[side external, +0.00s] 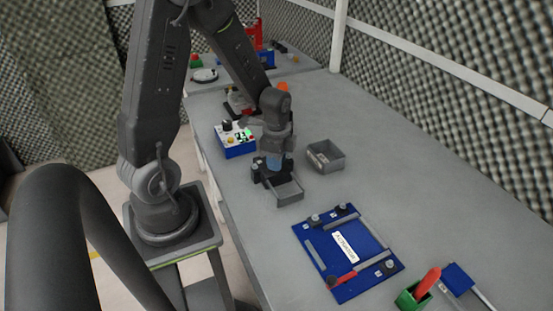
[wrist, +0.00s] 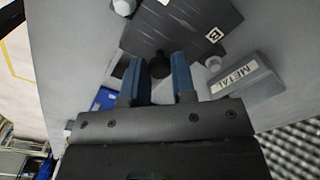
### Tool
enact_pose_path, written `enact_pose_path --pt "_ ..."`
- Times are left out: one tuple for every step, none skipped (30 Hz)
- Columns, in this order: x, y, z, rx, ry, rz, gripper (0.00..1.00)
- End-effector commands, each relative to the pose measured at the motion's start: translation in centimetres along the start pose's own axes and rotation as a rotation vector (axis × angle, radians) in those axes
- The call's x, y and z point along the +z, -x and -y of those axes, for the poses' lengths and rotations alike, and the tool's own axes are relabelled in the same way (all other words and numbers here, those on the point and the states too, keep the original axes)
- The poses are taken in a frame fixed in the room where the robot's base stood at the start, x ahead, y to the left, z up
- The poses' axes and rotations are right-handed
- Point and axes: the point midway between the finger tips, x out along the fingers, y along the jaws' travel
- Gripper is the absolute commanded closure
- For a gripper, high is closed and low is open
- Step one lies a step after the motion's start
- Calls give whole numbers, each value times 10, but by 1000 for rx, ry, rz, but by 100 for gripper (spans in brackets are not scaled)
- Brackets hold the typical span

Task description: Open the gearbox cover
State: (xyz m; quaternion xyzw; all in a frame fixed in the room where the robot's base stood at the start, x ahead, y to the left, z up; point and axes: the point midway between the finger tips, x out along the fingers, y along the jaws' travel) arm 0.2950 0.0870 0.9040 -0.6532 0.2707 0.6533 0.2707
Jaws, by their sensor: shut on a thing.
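My gripper (side external: 274,166) points down over the near part of the bench. In the wrist view its two blue fingers (wrist: 161,66) are shut on a black knob (wrist: 160,60). Under it lies a dark plate (wrist: 188,25) marked "B", which looks like the gearbox cover. In the side view, the dark part (side external: 262,177) under the fingers adjoins a grey open-looking box (side external: 288,194). My gripper hides the knob there. I cannot tell whether the cover is seated or raised.
A grey bin (side external: 325,157) labelled "METAL" in the wrist view (wrist: 245,76) stands close by. A blue control box (side external: 235,140) is on the other side. A blue board (side external: 345,250) lies nearer the camera, with a green holder (side external: 411,297) beyond its corner.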

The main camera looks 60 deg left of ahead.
Motion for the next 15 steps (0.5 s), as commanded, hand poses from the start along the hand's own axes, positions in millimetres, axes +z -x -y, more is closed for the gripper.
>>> enact_pose_path --pt "0 0 0 0 0 0 100" --pt "0 0 0 0 0 0 100" --pt "0 0 0 0 0 0 100" --pt "0 0 0 0 0 0 100" --pt "-1 0 -1 0 -1 0 100" --pt "-3 0 -3 0 -2 0 100" --pt "-6 0 -5 0 -3 0 100" --pt "-9 0 -8 0 -4 0 100" --pt "-14 0 -14 1 -6 0 100" --pt "-19 0 -18 1 -8 0 100" --pt "-23 0 -23 1 -8 0 100" --pt "-29 0 -28 0 -8 0 100" --pt "-33 0 -32 -1 -9 0 100" --pt "-37 0 -36 -1 -7 -1 100" --pt "-42 1 -41 -1 -7 -1 100"
